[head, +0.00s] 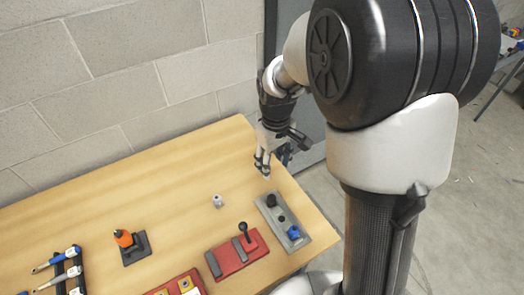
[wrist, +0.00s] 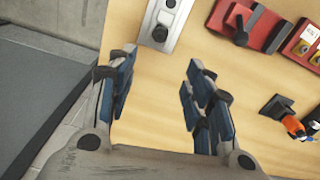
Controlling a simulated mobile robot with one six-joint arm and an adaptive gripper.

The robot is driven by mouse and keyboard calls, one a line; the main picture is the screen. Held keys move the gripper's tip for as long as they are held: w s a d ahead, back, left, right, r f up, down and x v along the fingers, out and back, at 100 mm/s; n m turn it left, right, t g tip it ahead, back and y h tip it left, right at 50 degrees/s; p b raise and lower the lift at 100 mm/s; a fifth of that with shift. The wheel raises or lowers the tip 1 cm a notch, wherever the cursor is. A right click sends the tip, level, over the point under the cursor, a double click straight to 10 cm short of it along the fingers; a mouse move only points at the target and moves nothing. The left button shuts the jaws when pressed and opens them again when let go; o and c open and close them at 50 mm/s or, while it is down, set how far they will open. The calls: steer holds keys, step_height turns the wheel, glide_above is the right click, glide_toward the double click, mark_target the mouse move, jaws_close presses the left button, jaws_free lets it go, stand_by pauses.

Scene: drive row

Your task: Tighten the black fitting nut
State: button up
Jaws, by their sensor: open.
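The black fitting nut (head: 271,200) is a dark round piece at the far end of a grey plate (head: 265,208) near the table's right end. In the wrist view the nut (wrist: 160,33) shows near the top, on the near end of the plate (wrist: 178,12). My gripper (head: 264,168) is above the table, a little beyond the plate in the head view. In the wrist view its blue-padded fingers (wrist: 160,70) are wide apart, with only bare wood between them. The nut lies beyond the fingertips, apart from them.
A blue fitting (head: 293,232) and a small black piece share the plate. Red fixtures (head: 236,256), one with a black lever, stand beside it. A small grey part (head: 218,201) stands alone. An orange tool (head: 123,238) and blue-handled tools (head: 64,268) are left. A block wall runs behind.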

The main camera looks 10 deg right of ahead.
mark_target(271, 196)
step_height(271, 196, down, 18)
steer(key=b, duration=0.4)
steer(key=shift+r+b, duration=0.15)
steer(key=shift+b, duration=0.2)
